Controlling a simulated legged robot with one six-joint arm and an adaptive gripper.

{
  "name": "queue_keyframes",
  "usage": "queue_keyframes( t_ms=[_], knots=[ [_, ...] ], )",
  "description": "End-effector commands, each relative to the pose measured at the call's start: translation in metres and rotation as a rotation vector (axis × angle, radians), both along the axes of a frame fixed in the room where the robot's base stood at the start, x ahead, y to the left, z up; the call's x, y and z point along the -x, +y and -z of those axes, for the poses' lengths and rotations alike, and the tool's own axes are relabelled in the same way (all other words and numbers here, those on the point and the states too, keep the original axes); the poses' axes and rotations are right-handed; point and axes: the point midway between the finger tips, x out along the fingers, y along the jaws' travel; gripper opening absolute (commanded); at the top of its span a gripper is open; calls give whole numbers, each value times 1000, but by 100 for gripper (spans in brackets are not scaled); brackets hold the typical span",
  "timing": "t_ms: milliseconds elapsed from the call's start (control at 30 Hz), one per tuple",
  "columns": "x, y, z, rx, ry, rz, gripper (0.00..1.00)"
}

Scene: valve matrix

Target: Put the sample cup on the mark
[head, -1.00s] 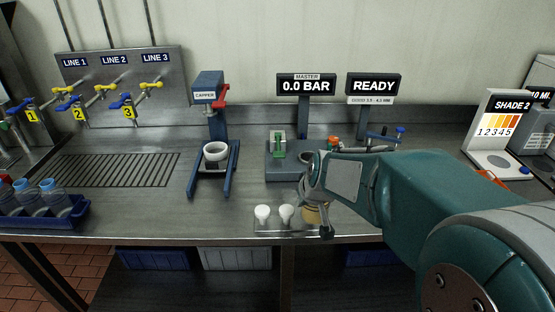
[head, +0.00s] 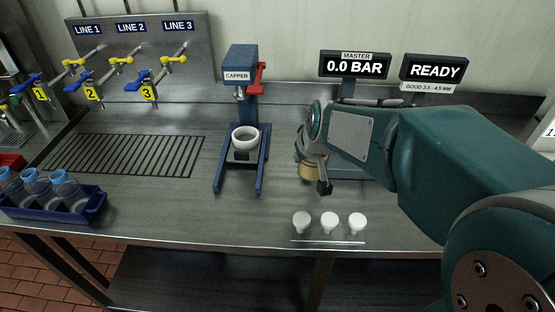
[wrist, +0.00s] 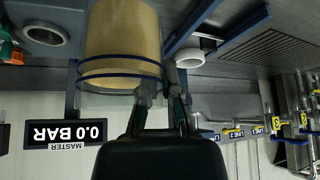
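The cup is held upright near the grey station base under the displays. A ring with a dark centre (wrist: 44,33) shows beside the cup in the wrist view; I cannot tell whether it is the mark.
The blue capper (head: 240,62) with its white ring (head: 245,140) stands left of my gripper. A blue rack of bottles (head: 50,205) is at far left. Counter between rack and capper is free, with a drain grate (head: 125,156).

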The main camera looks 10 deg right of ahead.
Motion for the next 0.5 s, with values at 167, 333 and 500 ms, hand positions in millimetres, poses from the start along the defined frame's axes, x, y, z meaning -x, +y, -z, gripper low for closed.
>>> queue_keyframes(
  t_ms=[167, 333, 500],
  knots=[
    [-24, 29, 21, 1, 3, -4, 0],
    [-38, 45, 50, 1, 3, -2, 0],
    [-47, 54, 63, -1, -1, -1, 0]
  ],
)
